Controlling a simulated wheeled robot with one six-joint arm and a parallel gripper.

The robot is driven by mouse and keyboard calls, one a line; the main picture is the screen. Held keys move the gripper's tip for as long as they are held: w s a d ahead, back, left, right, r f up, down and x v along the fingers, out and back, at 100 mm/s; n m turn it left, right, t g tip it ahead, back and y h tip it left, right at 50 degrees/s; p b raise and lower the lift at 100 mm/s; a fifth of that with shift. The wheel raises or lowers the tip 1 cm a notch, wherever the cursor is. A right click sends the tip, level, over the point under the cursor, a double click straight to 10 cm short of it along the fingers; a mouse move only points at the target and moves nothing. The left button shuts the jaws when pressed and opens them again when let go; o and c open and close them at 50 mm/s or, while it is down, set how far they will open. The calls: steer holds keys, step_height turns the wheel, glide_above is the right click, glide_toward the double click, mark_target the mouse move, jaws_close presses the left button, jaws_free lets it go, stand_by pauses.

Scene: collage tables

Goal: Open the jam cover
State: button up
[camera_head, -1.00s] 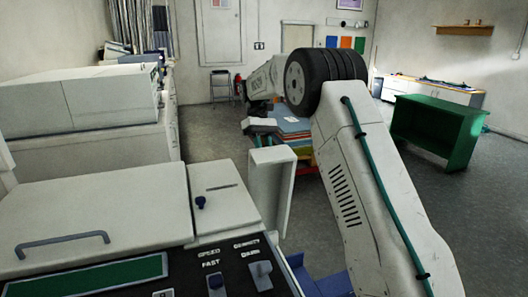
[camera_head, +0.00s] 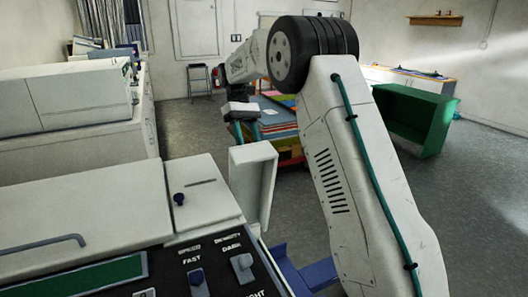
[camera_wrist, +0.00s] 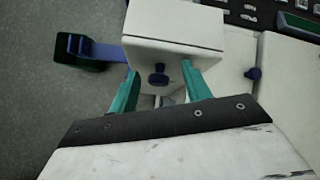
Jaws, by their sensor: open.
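The jam cover appears to be the white upright block (camera_head: 252,185) on the right side of the white machine. It also shows in the wrist view (camera_wrist: 172,28), with a dark blue knob (camera_wrist: 158,76) on its near face. My gripper (camera_wrist: 160,70) is open, its teal fingers on either side of the knob. Whether the fingers touch the knob or cover, I cannot tell. In the head view my gripper (camera_head: 243,125) is just beyond the cover, which partly hides the fingers. The cover looks closed in the wrist view.
The white machine (camera_head: 110,205) fills the lower left, with a control panel (camera_head: 205,262) in front. A blue tray (camera_head: 312,275) sticks out below the cover. A striped table (camera_head: 280,122) and green cabinet (camera_head: 415,118) stand beyond. Grey floor is open to the right.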

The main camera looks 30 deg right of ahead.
mark_target(265, 152)
steer(key=s, duration=0.4)
steer(key=s+a+r, duration=0.1)
steer(key=s, duration=0.7)
steer(key=shift+s+a+r, duration=0.15)
steer(key=shift+s, duration=0.2)
